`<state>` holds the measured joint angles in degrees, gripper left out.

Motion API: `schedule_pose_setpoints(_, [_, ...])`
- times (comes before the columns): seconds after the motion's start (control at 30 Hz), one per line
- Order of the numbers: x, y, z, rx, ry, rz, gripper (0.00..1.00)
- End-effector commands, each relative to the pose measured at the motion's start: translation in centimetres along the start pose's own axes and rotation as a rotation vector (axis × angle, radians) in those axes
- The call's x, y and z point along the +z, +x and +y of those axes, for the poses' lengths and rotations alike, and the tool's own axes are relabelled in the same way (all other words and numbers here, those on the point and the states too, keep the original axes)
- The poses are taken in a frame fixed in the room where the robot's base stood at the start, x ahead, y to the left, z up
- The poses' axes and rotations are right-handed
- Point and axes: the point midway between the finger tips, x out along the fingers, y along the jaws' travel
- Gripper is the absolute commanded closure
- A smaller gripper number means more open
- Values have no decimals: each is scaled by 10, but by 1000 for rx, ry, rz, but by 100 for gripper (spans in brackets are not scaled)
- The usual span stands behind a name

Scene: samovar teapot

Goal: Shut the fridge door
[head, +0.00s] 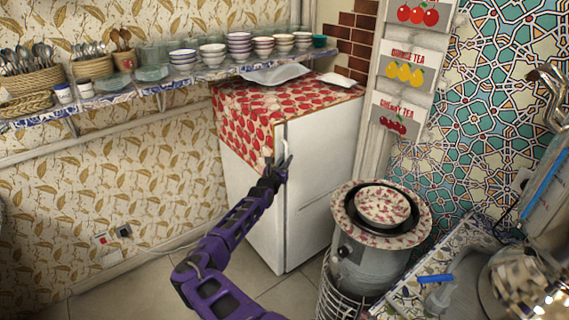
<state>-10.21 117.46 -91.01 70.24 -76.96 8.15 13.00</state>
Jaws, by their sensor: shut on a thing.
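The white fridge (316,185) stands by the wall in the middle of the head view, with a red strawberry-patterned cloth (262,112) over its top. Its door looks close to flush with the body; I cannot tell whether a narrow gap is left. The pale upright handle (283,142) is at the door's left edge. My gripper (283,165) is at the lower part of this handle and is shut on it. The fingertips are small and partly hidden by the dark wrist.
A grey cylindrical stand (366,262) with a patterned bowl (383,206) on top is right of the fridge, close to the door's front. A shelf (190,77) with bowls and baskets runs along the wall. A tiled counter (440,262) is at lower right. Floor left of the fridge is clear.

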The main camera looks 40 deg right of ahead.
Motion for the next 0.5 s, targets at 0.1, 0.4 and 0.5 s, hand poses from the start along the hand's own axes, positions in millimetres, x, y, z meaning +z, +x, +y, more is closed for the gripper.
schedule_pose_setpoints(0.1, [3,7,-4,-1,2,-4,100])
schedule_pose_setpoints(0.4, [4,10,-7,-2,3,-6,100])
schedule_pose_setpoints(0.5, [4,10,-8,-4,3,-6,100])
